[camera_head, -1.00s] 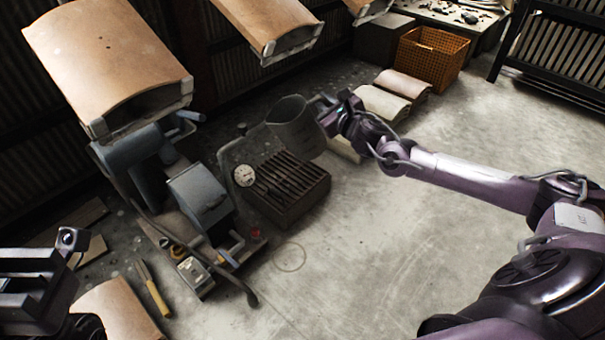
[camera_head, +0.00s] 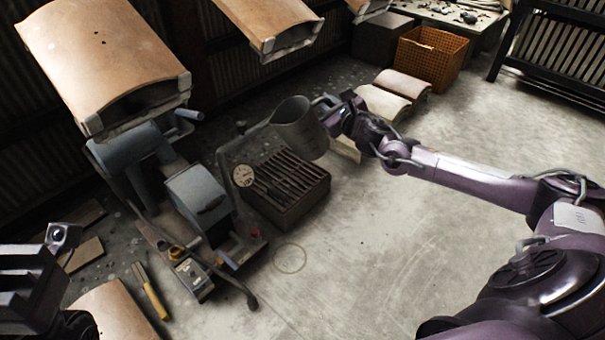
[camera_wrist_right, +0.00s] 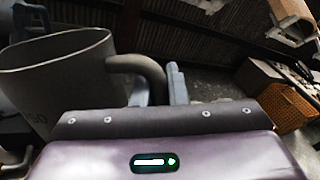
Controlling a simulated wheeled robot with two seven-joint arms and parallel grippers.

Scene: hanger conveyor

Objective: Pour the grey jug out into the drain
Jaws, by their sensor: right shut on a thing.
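The grey jug (camera_head: 300,128) is in the air beside and above the slatted drain box (camera_head: 288,190), tilted with its mouth up and to the left in the head view. My right gripper (camera_head: 328,112) is shut on the jug's handle at its right side. No stream of liquid shows. My left gripper (camera_head: 48,252) is at the lower left edge, partly cut off, and its jaws cannot be made out.
A grey machine (camera_head: 200,198) with a round dial (camera_head: 243,176) and a hose stands left of the drain. Curved tan panels (camera_head: 105,60) hang above. An orange basket (camera_head: 430,58) and folded pads (camera_head: 385,103) lie behind. The floor at the right is clear.

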